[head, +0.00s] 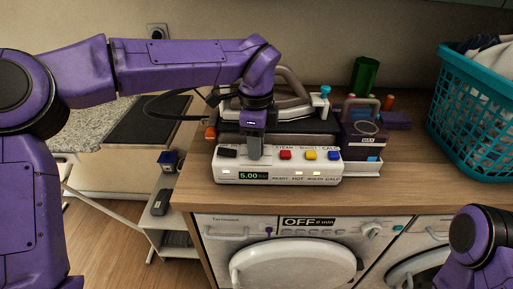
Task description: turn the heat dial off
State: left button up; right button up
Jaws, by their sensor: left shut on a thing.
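A white steam station (225,170) stands on the wooden counter, with a green "5.00" display (254,175) and red, yellow and blue buttons on its front panel. My left gripper (254,155) points down at this panel, between the dark button at the left and the red button (285,155). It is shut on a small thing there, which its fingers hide. This may be the heat dial, but I cannot make out its face or setting. My right arm shows at the lower right; its gripper is out of view.
An iron (292,90) rests on the station behind my left gripper. A purple box (362,138) stands to its right, with a teal laundry basket (470,115) further right. Below are a washer (228,232) with an "OFF" display and its own knob (371,230).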

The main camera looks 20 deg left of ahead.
dwell(0.3)
pick_arm(q)
jog(key=o, duration=0.9)
jog(key=shift+o, duration=0.7)
jog(key=shift+s+r, duration=0.1)
notch_tip(320, 180, up, 7)
jog(key=p, duration=0.5)
jog(key=shift+r, duration=0.5)
jog(key=shift+s, duration=0.1)
